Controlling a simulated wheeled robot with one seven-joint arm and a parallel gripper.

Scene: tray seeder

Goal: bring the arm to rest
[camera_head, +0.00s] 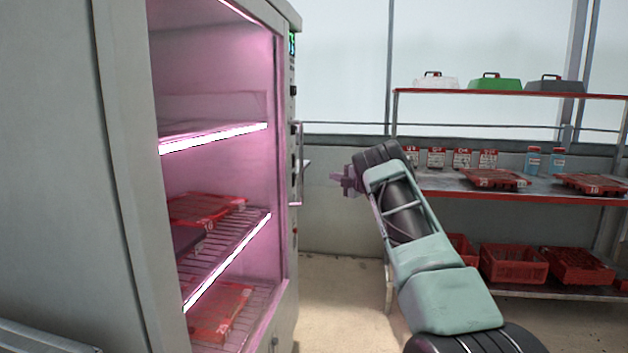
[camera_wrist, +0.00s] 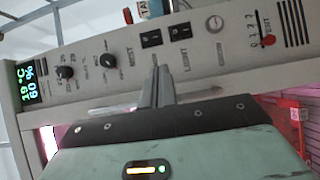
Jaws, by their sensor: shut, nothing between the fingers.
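My arm reaches up from the lower right in the head view, and my gripper (camera_head: 346,181) is at its far end, to the right of the open cabinet (camera_head: 120,150). The gripper is shut and empty. In the wrist view the shut fingers (camera_wrist: 158,88) point at the cabinet's control panel (camera_wrist: 200,50), which has knobs, switches and a green display (camera_wrist: 30,82). I cannot tell whether the fingertips touch the panel.
Lit cabinet shelves (camera_head: 240,228) hold red trays (camera_head: 205,208). A vertical handle (camera_head: 298,165) stands out near my gripper. At right, a rack (camera_head: 440,184) carries trays, packets, bottles and lidded boxes, with red crates (camera_head: 513,264) below. Floor (camera_head: 335,270) between cabinet and rack is clear.

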